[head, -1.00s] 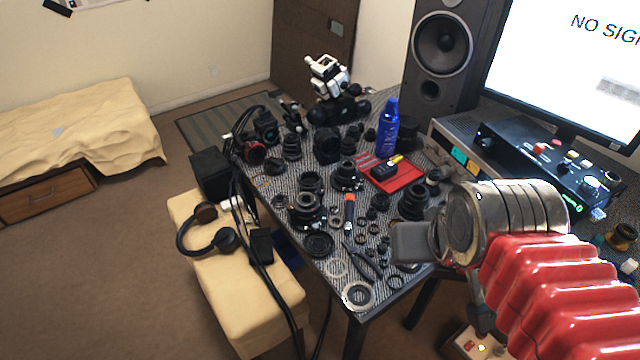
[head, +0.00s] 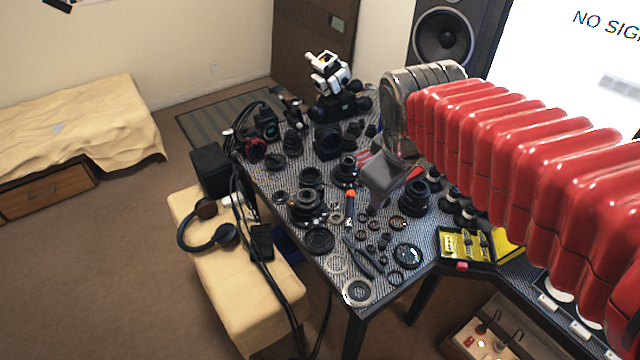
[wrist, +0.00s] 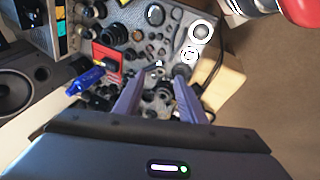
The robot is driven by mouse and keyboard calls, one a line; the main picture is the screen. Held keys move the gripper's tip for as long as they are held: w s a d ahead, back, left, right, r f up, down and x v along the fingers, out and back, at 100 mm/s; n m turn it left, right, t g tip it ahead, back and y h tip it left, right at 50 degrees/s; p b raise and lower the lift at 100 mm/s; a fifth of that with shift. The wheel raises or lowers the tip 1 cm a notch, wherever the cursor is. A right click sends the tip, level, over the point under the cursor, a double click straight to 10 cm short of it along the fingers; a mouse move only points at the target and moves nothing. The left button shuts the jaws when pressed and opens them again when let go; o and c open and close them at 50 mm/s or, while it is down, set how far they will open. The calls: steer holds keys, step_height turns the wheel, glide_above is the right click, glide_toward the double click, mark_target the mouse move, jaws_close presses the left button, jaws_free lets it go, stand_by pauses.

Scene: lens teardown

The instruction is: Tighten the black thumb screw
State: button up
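I cannot pick out the black thumb screw among the many small black parts. A black lens assembly with knobs (head: 306,207) stands left of my gripper, and another black lens (head: 345,170) stands just behind it to the left. I cannot tell whether the fingers touch anything.
A black lens barrel (head: 415,198) stands close right of my gripper. An orange-tipped screwdriver (head: 350,207) and pliers (head: 363,257) lie in front. A blue spray can (wrist: 86,81) and red tray (wrist: 106,66) show in the wrist view. Little of the table is clear.

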steer(key=w+a+f+n+g+h, duration=0.1)
steer(key=w+a+f+n, duration=0.15)
steer(key=w+n, duration=0.35)
steer(key=w+a+f+n, duration=0.1)
steer(key=w+a+n, duration=0.25)
steer(key=w, duration=0.35)
steer(key=n+h, duration=0.1)
steer(key=n, duration=0.9)
glide_toward(321, 187)
steer(key=v, duration=0.6)
steer(key=shift+w+a, duration=0.2)
steer(key=shift+m, duration=0.35)
steer(key=x, duration=1.3)
steer(key=shift+d+f, duration=0.25)
steer(key=shift+f, duration=0.1)
steer(key=shift+s, duration=0.1)
jaws_close()
steer(key=shift+d, duration=0.1)
